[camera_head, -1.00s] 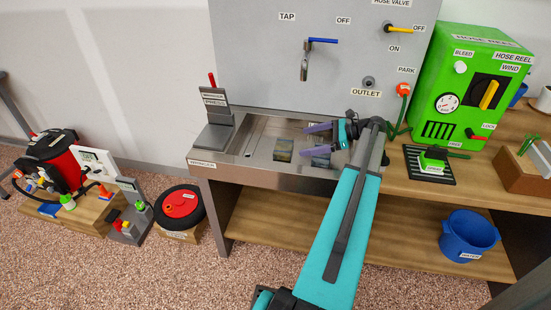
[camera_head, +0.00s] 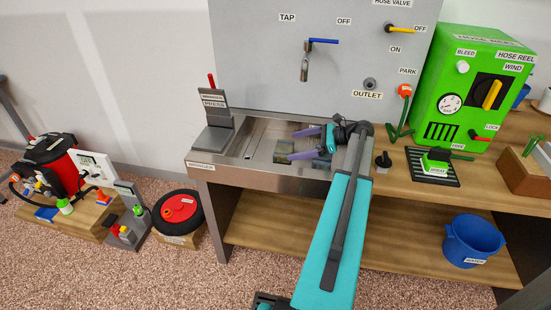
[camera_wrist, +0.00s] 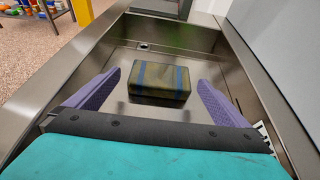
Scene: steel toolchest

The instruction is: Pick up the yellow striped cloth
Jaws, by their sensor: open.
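A folded olive-yellow cloth with blue stripes (camera_wrist: 159,78) lies on the floor of the steel sink, ahead of my gripper in the wrist view. It also shows in the head view (camera_head: 282,147), just left of the fingertips. My gripper (camera_head: 297,143) is over the sink, its purple fingers apart and pointing left. In the wrist view my gripper (camera_wrist: 157,84) is open, with a finger on either side of the cloth's line and nothing held. I cannot tell its exact height above the cloth. A second dark, folded piece (camera_head: 321,162) is partly hidden under the gripper.
The sink's steel rim (camera_head: 262,177) surrounds the cloth. A wringer press (camera_head: 214,118) stands at the sink's left end. The tap (camera_head: 305,66) hangs from the back panel above. A green hose reel (camera_head: 466,95) stands on the bench at right.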

